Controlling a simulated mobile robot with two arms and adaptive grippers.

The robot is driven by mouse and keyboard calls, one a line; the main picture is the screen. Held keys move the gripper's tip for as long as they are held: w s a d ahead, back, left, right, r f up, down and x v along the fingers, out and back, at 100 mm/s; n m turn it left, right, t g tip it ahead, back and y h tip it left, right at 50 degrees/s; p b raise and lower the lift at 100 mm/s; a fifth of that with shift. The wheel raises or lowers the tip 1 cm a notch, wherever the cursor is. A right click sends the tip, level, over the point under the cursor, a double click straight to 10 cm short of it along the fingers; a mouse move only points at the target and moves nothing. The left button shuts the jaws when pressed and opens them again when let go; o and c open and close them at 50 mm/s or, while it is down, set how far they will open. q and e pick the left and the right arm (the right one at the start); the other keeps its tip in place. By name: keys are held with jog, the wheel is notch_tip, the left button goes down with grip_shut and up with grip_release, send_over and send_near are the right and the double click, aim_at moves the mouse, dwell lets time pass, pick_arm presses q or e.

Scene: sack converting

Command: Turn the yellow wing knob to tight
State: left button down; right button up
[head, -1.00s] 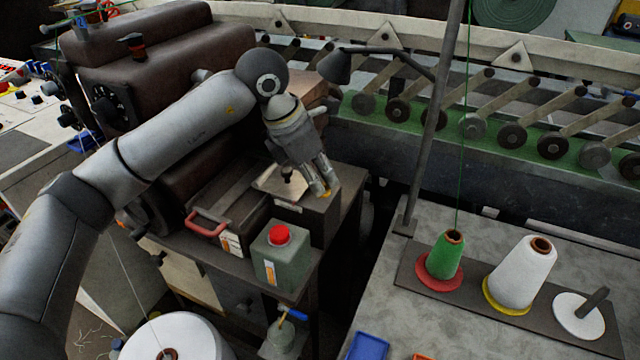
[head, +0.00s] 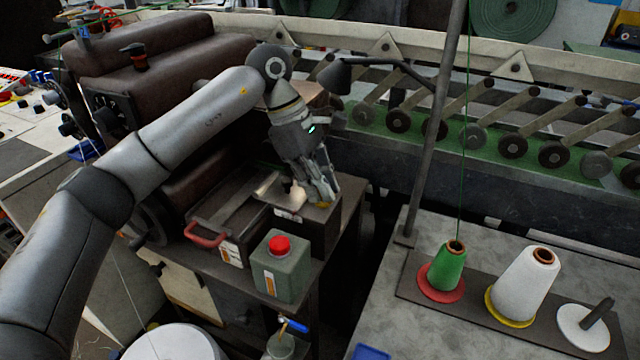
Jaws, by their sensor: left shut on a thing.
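The yellow wing knob (head: 322,205) shows only as a small yellow patch at the right end of the dark box on the machine's bench. My left gripper (head: 322,195) points down at it, with its fingers shut around it. The fingers hide most of the knob, so I cannot tell its angle or any marking. My right gripper is not in view.
A red handle (head: 205,236) is to the left. A lamp (head: 337,76) hangs close behind my wrist. Thread cones, one green (head: 449,268), stand on the right table.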

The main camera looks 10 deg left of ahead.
pick_arm(q)
jog(key=shift+f+m, duration=0.15)
jog(key=shift+m, duration=0.25)
jog(key=c, duration=1.5)
grip_release()
jog(key=shift+s, duration=0.1)
jog(key=shift+r, duration=0.35)
jog(key=v, duration=1.1)
jog(key=shift+w+r, duration=0.2)
jog(key=shift+w, duration=0.1)
